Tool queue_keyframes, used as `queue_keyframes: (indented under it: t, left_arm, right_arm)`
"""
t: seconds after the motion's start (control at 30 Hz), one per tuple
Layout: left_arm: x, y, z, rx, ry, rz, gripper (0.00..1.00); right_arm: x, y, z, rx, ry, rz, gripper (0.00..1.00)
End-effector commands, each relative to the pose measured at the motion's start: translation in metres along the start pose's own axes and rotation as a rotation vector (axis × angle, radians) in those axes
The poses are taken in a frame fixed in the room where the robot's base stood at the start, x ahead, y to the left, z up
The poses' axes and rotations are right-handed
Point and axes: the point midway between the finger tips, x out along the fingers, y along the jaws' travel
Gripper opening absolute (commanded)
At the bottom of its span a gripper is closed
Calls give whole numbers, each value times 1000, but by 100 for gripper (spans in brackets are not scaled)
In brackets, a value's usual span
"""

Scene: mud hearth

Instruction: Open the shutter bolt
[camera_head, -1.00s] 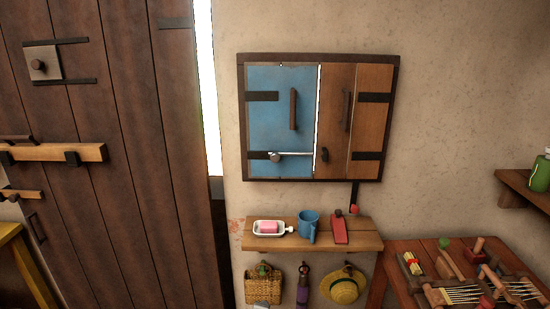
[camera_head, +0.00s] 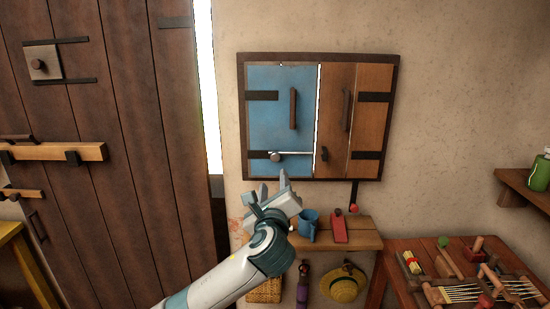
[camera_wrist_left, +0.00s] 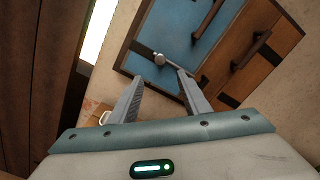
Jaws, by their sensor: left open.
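The shutter is set in a dark frame (camera_head: 240,120) on the wall, with a blue left leaf (camera_head: 272,122) and a brown wooden right leaf (camera_head: 374,122). The shutter bolt (camera_head: 276,157) is a thin pale rod with a round knob, low on the blue leaf. A dark catch (camera_head: 324,155) sits on the brown side. My left gripper (camera_head: 274,182) is open and empty, just below the bolt in the head view. In the left wrist view the bolt's knob (camera_wrist_left: 159,59) shows beyond and between the open fingers (camera_wrist_left: 160,77), apart from them. My right gripper is not in view.
Below the shutter, a small shelf (camera_head: 362,240) holds a blue mug (camera_head: 308,226) and a red item (camera_head: 339,228); my left arm hides its left part. A hat (camera_head: 343,284) hangs beneath. A cluttered table (camera_head: 402,287) stands right. A plank door (camera_head: 120,150) is left.

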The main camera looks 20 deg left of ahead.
Motion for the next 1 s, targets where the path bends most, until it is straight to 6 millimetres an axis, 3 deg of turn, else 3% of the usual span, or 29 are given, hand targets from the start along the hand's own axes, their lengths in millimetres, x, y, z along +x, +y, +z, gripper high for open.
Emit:
queue_keyframes:
  t: [0.37,1.0]
  left_arm:
    - [19,-1,1,0,0,1,43]
    - [120,0,1,0,1,3,43]
  right_arm:
    - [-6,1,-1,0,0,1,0]
    - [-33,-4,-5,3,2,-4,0]
